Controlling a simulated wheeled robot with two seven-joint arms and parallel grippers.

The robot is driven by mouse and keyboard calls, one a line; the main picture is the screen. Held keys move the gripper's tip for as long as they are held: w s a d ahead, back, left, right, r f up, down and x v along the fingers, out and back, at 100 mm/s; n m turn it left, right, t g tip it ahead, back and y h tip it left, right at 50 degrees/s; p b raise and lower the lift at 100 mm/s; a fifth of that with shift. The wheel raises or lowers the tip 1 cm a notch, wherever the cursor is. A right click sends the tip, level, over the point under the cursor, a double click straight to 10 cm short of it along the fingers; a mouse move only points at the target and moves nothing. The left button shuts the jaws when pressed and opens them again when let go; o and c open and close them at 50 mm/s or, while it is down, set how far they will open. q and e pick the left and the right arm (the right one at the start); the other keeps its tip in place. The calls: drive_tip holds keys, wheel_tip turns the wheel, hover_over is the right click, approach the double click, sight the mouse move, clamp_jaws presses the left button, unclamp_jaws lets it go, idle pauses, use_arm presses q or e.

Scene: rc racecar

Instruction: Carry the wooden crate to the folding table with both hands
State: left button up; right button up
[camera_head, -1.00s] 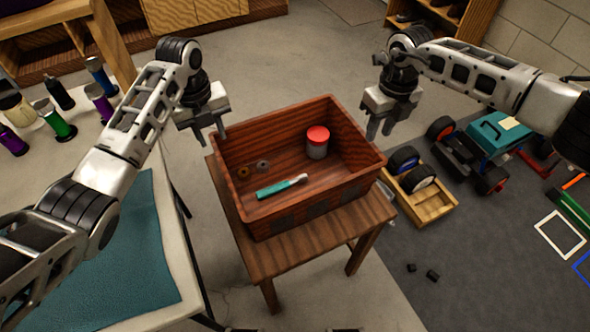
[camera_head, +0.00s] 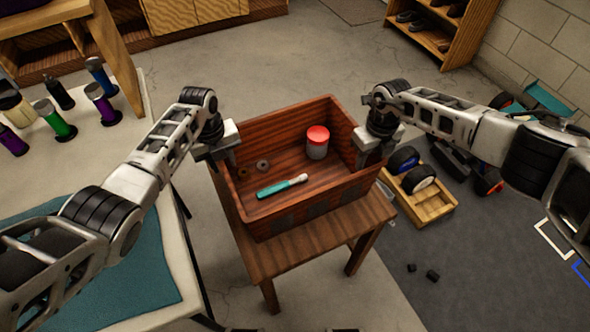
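The reddish-brown wooden crate (camera_head: 310,203) stands level on a small wooden stand. Inside it are a red-lidded jar (camera_head: 317,143), a teal-handled tool (camera_head: 282,187) and small rings (camera_head: 262,165). My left gripper (camera_head: 224,154) is at the crate's left wall, with a finger showing on the inner side of the rim. My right gripper (camera_head: 368,153) is at the right wall in a matching pose. The outer fingers are mostly hidden, so I cannot tell whether either gripper is closed on the rim. A white-topped table (camera_head: 172,222) with thin dark legs, likely the folding table, is at the left.
The wooden stand (camera_head: 268,258) is under the crate. A teal cloth (camera_head: 110,275) and several bottles and spools (camera_head: 55,120) lie on the white-topped table. A small wooden tray with wheels (camera_head: 430,207) and an RC car are at the right. A shelf (camera_head: 440,30) stands behind.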

use_arm(q)
clamp_jaws()
use_arm(e)
clamp_jaws()
use_arm(q)
drive_tip(key=shift+r, duration=0.1)
use_arm(e)
drive_tip(key=shift+w+r, duration=0.1)
drive_tip(key=shift+r, duration=0.05)
idle(0.8)
